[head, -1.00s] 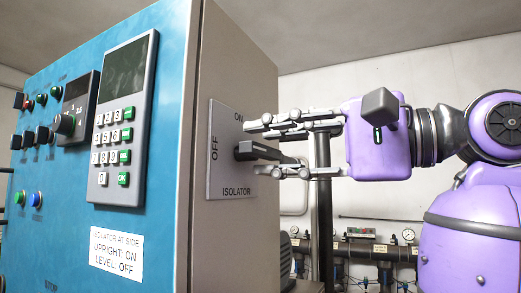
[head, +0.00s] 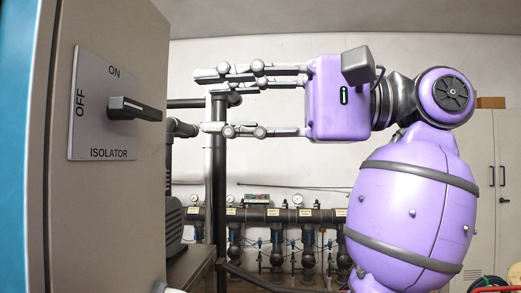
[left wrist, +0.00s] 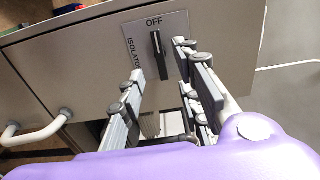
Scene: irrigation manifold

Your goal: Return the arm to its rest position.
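The isolator switch shows at the left of the head view, a grey plate (head: 88,125) on the cabinet's side with a black handle (head: 135,108). The handle lies level, its end pointing right. My left gripper (head: 205,102), purple with grey fingers, is open and empty. Its fingers point left toward the switch, with a gap between their tips and the handle. In the left wrist view the handle (left wrist: 160,55) shows free beyond the open fingers. My right gripper is in neither view.
The cabinet (head: 105,215) fills the left of the head view. Behind my arm are a dark upright pipe (head: 219,170) and a row of manifold valves (head: 290,215). A pale locker (head: 478,160) stands at the right.

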